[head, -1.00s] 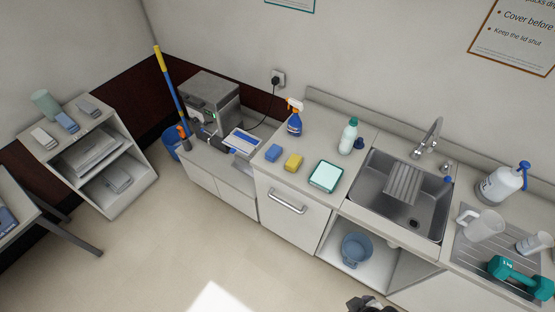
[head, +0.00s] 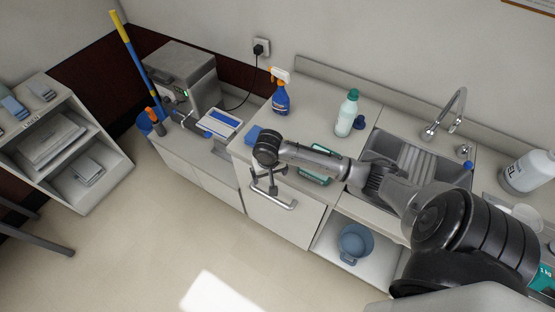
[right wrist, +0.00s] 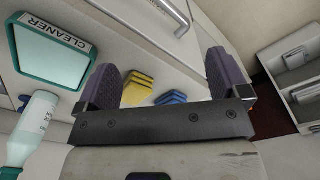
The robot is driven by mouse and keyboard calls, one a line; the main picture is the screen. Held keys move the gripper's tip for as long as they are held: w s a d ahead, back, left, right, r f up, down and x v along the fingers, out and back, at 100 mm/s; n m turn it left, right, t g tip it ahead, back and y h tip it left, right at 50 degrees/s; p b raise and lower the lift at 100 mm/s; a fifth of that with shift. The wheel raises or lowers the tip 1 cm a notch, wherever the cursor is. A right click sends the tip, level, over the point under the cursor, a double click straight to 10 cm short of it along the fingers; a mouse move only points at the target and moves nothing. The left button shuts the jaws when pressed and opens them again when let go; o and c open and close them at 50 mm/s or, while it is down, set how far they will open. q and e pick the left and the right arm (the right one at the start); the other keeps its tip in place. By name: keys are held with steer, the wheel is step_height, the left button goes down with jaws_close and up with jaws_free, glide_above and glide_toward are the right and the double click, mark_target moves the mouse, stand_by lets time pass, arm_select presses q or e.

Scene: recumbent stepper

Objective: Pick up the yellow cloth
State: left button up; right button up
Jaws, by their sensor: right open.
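The yellow cloth (right wrist: 137,88) is a small folded piece on the counter, seen between my right fingers in the right wrist view, nearer the left finger. In the head view it is hidden behind my right arm. My right gripper (right wrist: 162,72) is open and empty, with its two dark fingers apart. It also shows in the head view (head: 269,186), in front of the counter's front edge near the drawer handle. I cannot tell its exact distance from the cloth. My left gripper is not in view.
A blue cloth (right wrist: 172,97) lies beside the yellow one. A teal-rimmed tray labelled CLEANER (right wrist: 50,50) and a pale bottle (head: 347,113) are close by. A spray bottle (head: 280,92) stands behind. The drawer handle (head: 283,205) juts from the counter front. The sink (head: 384,150) is right.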

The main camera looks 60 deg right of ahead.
steer(key=w+d+r+m+b, duration=0.25)
steer(key=d+m+b, duration=0.2)
steer(key=d, duration=0.45)
steer(key=w+d+r+m+b, duration=0.1)
steer(key=w+d+m+b, duration=0.3)
steer(key=d, duration=0.4)
steer(key=shift+m, duration=0.55)
steer(key=f, duration=0.4)
steer(key=f+p, duration=0.1)
steer(key=f, duration=0.1)
steer(key=shift+s+f, duration=0.25)
steer(key=shift+f+b, duration=0.5)
steer(key=shift+f, duration=2.55)
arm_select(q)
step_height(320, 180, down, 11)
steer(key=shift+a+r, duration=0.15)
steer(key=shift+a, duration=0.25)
arm_select(e)
steer(key=c, duration=1)
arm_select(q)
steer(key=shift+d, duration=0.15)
